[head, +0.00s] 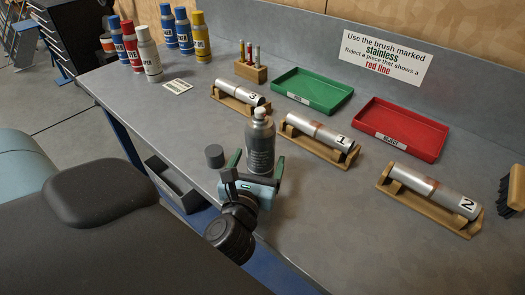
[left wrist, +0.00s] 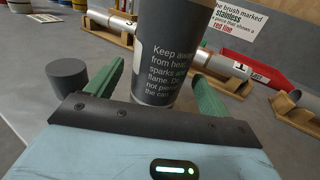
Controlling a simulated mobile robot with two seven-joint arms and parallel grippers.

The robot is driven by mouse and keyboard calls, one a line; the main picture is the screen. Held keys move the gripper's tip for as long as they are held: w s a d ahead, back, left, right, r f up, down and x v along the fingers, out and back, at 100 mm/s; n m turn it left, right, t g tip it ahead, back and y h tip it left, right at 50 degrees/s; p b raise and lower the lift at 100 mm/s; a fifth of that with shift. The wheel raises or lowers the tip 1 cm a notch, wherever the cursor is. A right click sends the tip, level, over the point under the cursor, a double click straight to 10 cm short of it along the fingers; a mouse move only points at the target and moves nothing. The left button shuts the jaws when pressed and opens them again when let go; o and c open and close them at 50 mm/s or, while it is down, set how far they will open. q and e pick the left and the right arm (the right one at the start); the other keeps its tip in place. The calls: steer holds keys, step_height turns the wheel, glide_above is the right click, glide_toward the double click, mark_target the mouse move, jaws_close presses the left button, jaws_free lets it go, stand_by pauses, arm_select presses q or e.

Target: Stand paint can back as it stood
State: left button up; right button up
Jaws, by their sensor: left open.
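The paint can is a dark grey spray can (head: 261,143) with a pale nozzle on top and its cap off. It stands upright on the bench near the front edge. In the left wrist view the can (left wrist: 165,55) shows its printed warning text, right way up. My left gripper (head: 257,172) is open, with its green fingers on either side of the can's lower part. In the left wrist view the gripper (left wrist: 155,95) has a gap beside the can. A dark grey cap (head: 214,156) stands left of the can; it also shows in the left wrist view (left wrist: 69,80). My right gripper is out of view.
Metal tubes labelled 3 (head: 238,92), 1 (head: 320,130) and 2 (head: 432,190) lie in wooden cradles behind and right of the can. A green tray (head: 341,99) and a red tray (head: 436,150) lie behind. Several spray cans stand at the back left. A brush (head: 515,188) is far right.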

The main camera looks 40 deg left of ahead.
mark_target(257, 165)
arm_select(q)
steer(key=b+v, duration=0.1)
steer(key=v, duration=0.5)
steer(key=shift+f, duration=0.2)
steer(key=shift+s+d+r, duration=0.2)
steer(key=shift+s+d, duration=0.1)
steer(key=shift+s, duration=0.4)
